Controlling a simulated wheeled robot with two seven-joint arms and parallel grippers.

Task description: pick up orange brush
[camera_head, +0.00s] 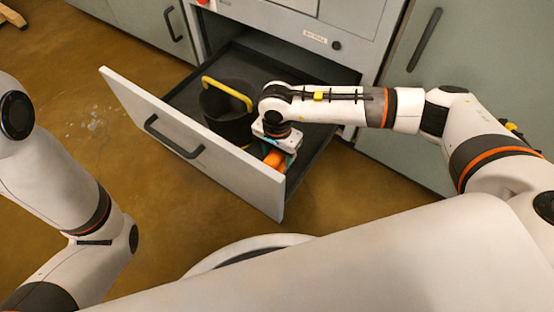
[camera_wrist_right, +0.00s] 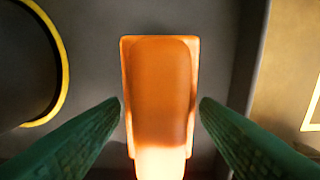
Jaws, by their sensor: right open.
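The orange brush (camera_head: 273,159) lies in the open drawer, near its front right corner, partly hidden by my right gripper in the head view. In the right wrist view the orange brush (camera_wrist_right: 160,90) stretches from the middle down to the bottom edge. My right gripper (camera_wrist_right: 160,104) is open, with one green finger on each side of the brush. Small gaps seem to show between the fingertips and the brush. In the head view my right gripper (camera_head: 273,148) reaches down into the drawer. My left gripper is not in view; only parts of my left arm show.
A dark bucket (camera_head: 228,128) with a yellow handle (camera_head: 227,90) stands in the drawer to the left of the brush. The drawer front (camera_head: 190,140) with its dark handle and the right side wall are close to my right gripper. Cabinet doors (camera_head: 425,150) stand behind.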

